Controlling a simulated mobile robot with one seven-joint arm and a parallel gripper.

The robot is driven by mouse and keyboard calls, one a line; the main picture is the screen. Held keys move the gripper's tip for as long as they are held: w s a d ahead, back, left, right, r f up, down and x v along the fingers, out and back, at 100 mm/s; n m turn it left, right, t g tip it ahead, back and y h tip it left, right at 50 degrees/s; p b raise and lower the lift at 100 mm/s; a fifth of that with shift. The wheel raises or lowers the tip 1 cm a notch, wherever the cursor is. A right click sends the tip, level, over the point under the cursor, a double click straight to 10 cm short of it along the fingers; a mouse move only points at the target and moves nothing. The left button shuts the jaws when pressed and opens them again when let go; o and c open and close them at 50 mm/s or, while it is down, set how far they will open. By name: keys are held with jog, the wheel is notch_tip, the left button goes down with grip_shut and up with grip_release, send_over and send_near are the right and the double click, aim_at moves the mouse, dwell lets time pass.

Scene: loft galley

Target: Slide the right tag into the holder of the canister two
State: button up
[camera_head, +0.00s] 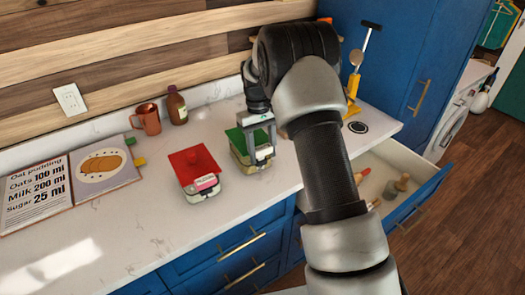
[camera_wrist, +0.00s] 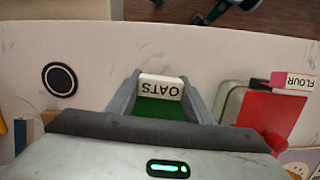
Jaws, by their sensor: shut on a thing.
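My gripper (camera_head: 262,151) is shut on a white tag lettered OATS (camera_wrist: 160,88), with a finger at each side of it. The tag is at the front side of the green-lidded canister (camera_head: 238,141). Green shows behind the tag between the fingers in the wrist view. The canister's holder is hidden, so I cannot tell whether the tag is in it. A red-lidded canister (camera_head: 193,165) stands to the left, with a pink and white tag lettered FLOUR (camera_wrist: 293,80) at its front. The red-lidded canister also shows in the wrist view (camera_wrist: 270,112).
An open recipe book (camera_head: 104,167), a copper mug (camera_head: 148,119) and a brown bottle (camera_head: 177,107) are at the left and back. A yellow stand (camera_head: 352,88) and a black-ringed disc (camera_head: 358,127) are at the right. An open drawer (camera_head: 398,190) juts out below the counter.

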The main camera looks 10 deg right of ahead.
jog(key=shift+f, duration=0.1)
dwell(0.8)
jog(key=o, duration=1.6)
jog(key=shift+r+p, duration=1.95)
jog(key=shift+r, duration=1.6)
